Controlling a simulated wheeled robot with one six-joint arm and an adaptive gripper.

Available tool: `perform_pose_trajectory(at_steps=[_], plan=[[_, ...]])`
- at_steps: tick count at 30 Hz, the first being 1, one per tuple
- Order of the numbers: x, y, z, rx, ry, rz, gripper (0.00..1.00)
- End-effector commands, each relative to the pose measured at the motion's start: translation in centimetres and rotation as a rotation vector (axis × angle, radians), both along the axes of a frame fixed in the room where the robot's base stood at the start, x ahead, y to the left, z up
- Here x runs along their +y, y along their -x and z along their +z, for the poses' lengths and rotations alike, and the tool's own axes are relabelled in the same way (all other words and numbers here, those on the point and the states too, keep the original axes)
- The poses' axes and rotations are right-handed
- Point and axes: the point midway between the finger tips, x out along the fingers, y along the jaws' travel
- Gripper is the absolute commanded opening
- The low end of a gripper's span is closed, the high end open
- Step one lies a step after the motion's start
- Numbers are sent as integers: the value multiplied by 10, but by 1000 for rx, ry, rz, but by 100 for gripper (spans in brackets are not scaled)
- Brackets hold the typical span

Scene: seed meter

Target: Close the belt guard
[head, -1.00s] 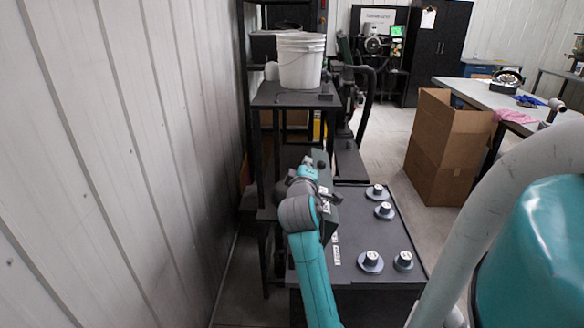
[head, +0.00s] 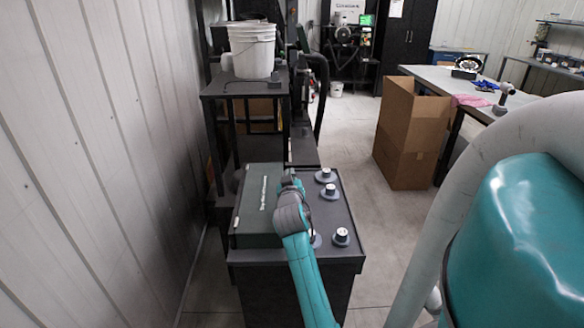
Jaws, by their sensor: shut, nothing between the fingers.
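The belt guard (head: 258,212) is a dark green box-like cover with pale lettering on its top. It lies flat on the left part of the black machine top (head: 345,215) in the head view. My gripper (head: 289,176) is at the guard's right edge near its far end, shut and empty. My own wrist hides most of the gripper and part of the guard's right side, so I cannot tell whether they touch.
Several round knobs, one of them here (head: 330,191), stand right of my arm. A white bucket (head: 252,52) stands on a black stand behind. A cardboard box (head: 410,135) is on the floor at right. A ribbed wall (head: 90,160) bounds the left.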

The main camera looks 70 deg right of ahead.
Motion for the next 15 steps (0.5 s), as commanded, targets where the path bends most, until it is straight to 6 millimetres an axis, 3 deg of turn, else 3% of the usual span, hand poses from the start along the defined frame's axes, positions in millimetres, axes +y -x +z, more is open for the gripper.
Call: perform_pose_trajectory(at_steps=[6, 15], plan=[[-3, 6, -25, -129, -55, -2, 0], [-5, 10, -44, -327, -136, -1, 0]])
